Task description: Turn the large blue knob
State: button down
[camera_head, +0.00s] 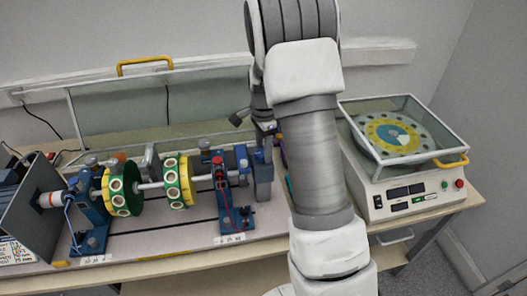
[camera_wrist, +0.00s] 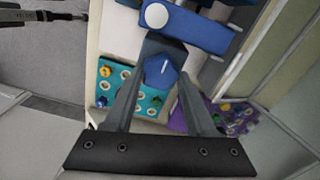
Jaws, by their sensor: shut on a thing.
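The large blue knob (camera_wrist: 158,70) is in the upper middle of the wrist view, with a white line on its face. My gripper (camera_wrist: 161,78) has its two dark fingers on either side of the knob, shut on it. In the head view, my arm comes down over the right of the rig and hides the knob. A dark part of my gripper (camera_head: 264,126) shows just left of the arm, above a blue block (camera_head: 263,178) at the shaft's right end.
A shaft with green-and-yellow discs (camera_head: 122,188) stands on the bench to the left. A clear guard with a yellow handle (camera_head: 145,62) rises behind it. A white balancing machine (camera_head: 415,190) stands to the right. A teal tray (camera_wrist: 148,98) and purple tray (camera_wrist: 190,122) lie below the knob.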

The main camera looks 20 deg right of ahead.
aim_at(261, 152)
jog(key=n+b, duration=0.1)
jog(key=n, duration=0.3)
jog(key=shift+w+n, duration=0.15)
jog(key=shift+n, duration=0.15)
jog(key=n+b, duration=0.1)
jog(key=n, duration=0.3)
jog(key=shift+n, duration=0.3)
jog(key=n, duration=0.4)
jog(key=shift+w+a+n+b, duration=0.1)
jog(key=shift+a+n+b, duration=0.05)
jog(key=shift+n+b, duration=0.2)
jog(key=shift+n, duration=2.05)
jog(key=shift+c, duration=1.1)
grip_release()
notch_tip(261, 152, up, 18)
jog(key=shift+f, duration=0.25)
